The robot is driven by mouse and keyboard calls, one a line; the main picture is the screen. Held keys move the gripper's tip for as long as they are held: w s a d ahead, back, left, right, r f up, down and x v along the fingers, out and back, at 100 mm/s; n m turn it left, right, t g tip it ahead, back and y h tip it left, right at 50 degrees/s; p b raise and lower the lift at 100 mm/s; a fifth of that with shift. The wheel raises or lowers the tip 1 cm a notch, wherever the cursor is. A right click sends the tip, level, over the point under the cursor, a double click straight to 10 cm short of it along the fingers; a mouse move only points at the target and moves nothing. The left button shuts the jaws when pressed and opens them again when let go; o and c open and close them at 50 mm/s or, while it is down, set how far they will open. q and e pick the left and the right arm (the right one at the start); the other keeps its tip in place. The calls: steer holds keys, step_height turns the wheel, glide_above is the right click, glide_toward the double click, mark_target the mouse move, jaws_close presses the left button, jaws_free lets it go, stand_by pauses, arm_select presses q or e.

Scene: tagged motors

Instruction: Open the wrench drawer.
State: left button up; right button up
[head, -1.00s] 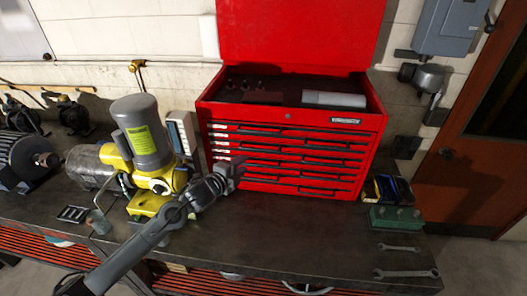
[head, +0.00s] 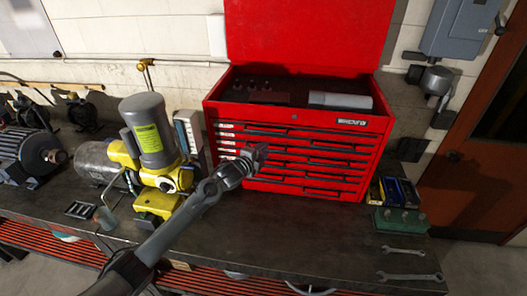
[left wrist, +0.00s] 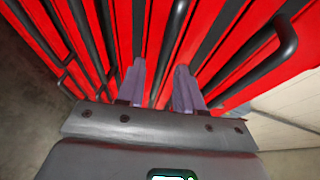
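The red tool chest (head: 212,115) stands at the back of the bench with its lid up. Its front has several shut drawers with long black handles and small white labels at the left. The labels are too small to read, so I cannot tell which is the wrench drawer. My left gripper (head: 260,153) is in front of the chest's left-middle drawers. My right gripper is out of view.
A yellow and grey motor machine (head: 150,140) stands left of the chest, close to my left arm. Two wrenches (head: 402,249) lie at the bench's right, near a green block (head: 400,221) and small boxes (head: 398,191). The bench top before the chest is clear.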

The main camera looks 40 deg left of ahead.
arm_select(q)
steer(key=shift+w, duration=0.25)
jaws_close()
stand_by(1.4)
